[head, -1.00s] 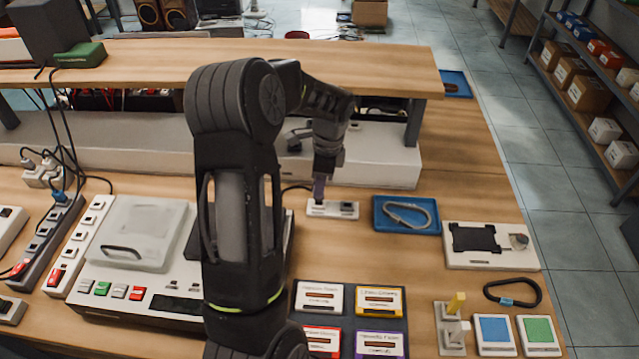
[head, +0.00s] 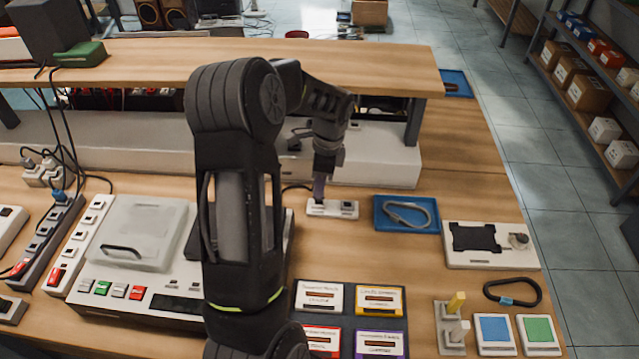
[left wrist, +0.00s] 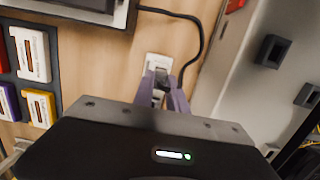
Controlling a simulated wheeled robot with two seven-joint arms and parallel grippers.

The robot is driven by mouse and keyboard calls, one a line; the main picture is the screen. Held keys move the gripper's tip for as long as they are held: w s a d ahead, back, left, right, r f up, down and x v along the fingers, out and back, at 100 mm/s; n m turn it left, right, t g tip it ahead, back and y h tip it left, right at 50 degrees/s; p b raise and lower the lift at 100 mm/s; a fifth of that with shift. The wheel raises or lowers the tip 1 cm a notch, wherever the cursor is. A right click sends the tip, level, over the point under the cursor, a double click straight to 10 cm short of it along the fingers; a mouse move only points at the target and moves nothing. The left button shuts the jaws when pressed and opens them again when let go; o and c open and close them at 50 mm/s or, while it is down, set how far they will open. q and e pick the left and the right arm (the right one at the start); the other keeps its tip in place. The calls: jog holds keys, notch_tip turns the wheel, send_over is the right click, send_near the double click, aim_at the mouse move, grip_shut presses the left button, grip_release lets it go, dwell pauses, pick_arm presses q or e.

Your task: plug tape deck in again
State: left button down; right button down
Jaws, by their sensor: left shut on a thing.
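The tape deck (head: 180,285) is a pale box with a grey lid and green and red buttons; my arm covers its right part. A small white socket block (head: 346,209) lies right of it, with its right end uncovered. My left gripper (head: 320,190) points down at the block's left end. In the left wrist view, its purple fingers (left wrist: 162,88) are shut on a plug, mostly hidden between them, close against the socket block (left wrist: 159,62). A black cable (left wrist: 193,30) curves from the deck to the fingers. I cannot tell how deep the plug sits. My right gripper is out of view.
A blue tray (head: 380,222) with a grey loop is right of the block. A raised wooden shelf (head: 250,60) and a long pale box (head: 385,170) stand behind. Labelled cartridges (head: 320,298) lie in front. Power strips (head: 45,245) and cables crowd the left.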

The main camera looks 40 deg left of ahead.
pick_arm(q)
jog(key=shift+f+b, duration=0.55)
jog(key=shift+f, duration=0.4)
dwell(2.5)
jog(key=c, duration=1.3)
grip_release()
jog(key=shift+o, duration=0.2)
jog(key=r+p, duration=0.1)
jog(key=r, duration=0.1)
jog(key=r+p, duration=0.2)
jog(key=r, duration=0.1)
jog(key=r+p, duration=0.1)
jog(key=r, duration=0.1)
jog(key=shift+w+d+r+p, duration=0.15)
jog(key=shift+w+d+p, duration=0.15)
jog(key=shift+p, duration=0.1)
jog(key=shift+r, duration=0.2)
jog(key=shift+r, duration=0.2)
jog(key=shift+r, duration=2.35)
